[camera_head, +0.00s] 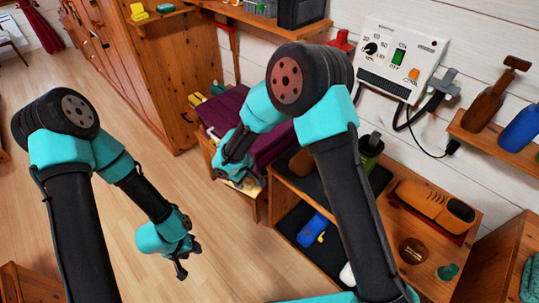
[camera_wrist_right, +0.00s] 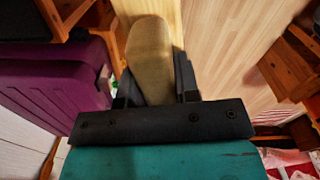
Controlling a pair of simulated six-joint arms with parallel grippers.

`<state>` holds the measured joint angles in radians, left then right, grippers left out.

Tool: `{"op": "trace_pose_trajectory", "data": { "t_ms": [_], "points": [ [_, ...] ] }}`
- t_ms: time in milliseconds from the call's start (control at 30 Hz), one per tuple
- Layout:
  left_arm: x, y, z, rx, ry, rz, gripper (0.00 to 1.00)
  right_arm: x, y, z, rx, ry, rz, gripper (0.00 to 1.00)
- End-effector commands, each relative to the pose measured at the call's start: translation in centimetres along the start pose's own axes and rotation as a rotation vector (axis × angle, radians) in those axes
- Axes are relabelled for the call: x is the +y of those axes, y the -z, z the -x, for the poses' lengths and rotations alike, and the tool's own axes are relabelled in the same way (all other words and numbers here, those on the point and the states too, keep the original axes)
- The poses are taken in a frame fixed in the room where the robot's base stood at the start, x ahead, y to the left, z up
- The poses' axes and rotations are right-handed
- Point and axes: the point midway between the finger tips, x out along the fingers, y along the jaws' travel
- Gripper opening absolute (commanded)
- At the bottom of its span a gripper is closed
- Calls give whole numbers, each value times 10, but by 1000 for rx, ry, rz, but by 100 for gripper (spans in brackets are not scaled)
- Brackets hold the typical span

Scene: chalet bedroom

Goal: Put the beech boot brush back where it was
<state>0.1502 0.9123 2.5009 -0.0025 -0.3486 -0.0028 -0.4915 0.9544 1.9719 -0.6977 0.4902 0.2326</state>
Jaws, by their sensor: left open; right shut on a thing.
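The beech boot brush (camera_wrist_right: 150,48) shows in the right wrist view as a pale tan, round-ended wooden piece. It lies between the two dark fingers of my right gripper (camera_wrist_right: 155,84), which is shut on it. In the head view my right gripper (camera_head: 228,176) hangs near the maroon case, left of the shelf unit. I cannot clearly make out the brush there. My left gripper (camera_head: 188,262) is open and empty over the wooden floor at the lower middle.
The maroon case (camera_head: 226,110) also shows in the right wrist view (camera_wrist_right: 55,80). A wooden shelf unit (camera_head: 462,215) holds an orange shoe-shaped item (camera_head: 428,200), a round brown tin (camera_head: 412,250) and a blue item (camera_head: 312,230). A white control box (camera_head: 402,60) is on the wall. Open floor lies left.

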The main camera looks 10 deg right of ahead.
Motion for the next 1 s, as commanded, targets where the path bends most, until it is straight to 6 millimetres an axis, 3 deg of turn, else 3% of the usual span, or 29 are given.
{"op": "trace_pose_trajectory", "data": {
  "t_ms": [33,200,333,533,1000],
  "points": [
    [0,0,0,0,0,0,43,-29,2,-7,-5,0,35,7],
    [0,0,0,0,0,0,43,-108,-1,-27,-6,1,114,7],
    [0,0,0,0,0,0,43,-141,-7,-34,-4,0,143,7],
    [0,0,0,0,0,0,43,-155,-10,-37,-1,0,152,7],
    [0,0,0,0,0,0,43,-154,-10,-37,-1,-1,151,7]
  ]
}}
